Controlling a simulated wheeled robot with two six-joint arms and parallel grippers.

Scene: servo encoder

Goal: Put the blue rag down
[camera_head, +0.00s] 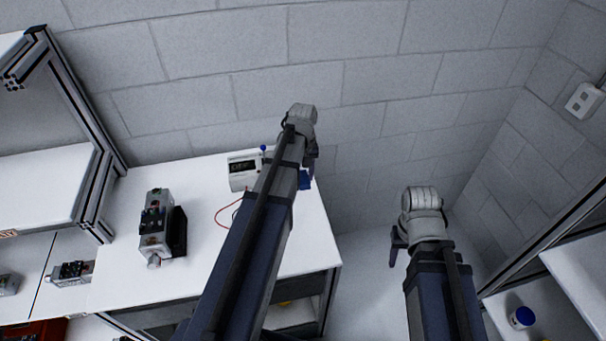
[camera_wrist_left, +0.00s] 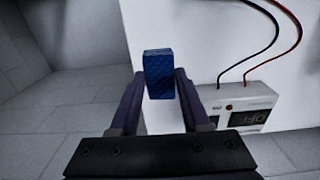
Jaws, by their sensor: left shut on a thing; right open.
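The blue rag (camera_wrist_left: 159,74) is a small blue block-like bundle held between the fingertips of my left gripper (camera_wrist_left: 160,84). In the head view only a bit of the rag (camera_head: 305,181) shows beside my left gripper (camera_head: 309,168), at the right edge of the white table (camera_head: 205,268). My left arm hides part of it. In the left wrist view the rag is over or on the white tabletop near its edge; I cannot tell whether it touches. My right gripper (camera_head: 398,247) is open and empty, right of the table over the floor.
A white meter box (camera_head: 241,172) with red and black wires stands close to the rag. A servo motor unit (camera_head: 155,225) stands further left on the table. A metal-framed shelf (camera_head: 75,130) is at the left. A blue-lidded container (camera_head: 521,318) is at the lower right.

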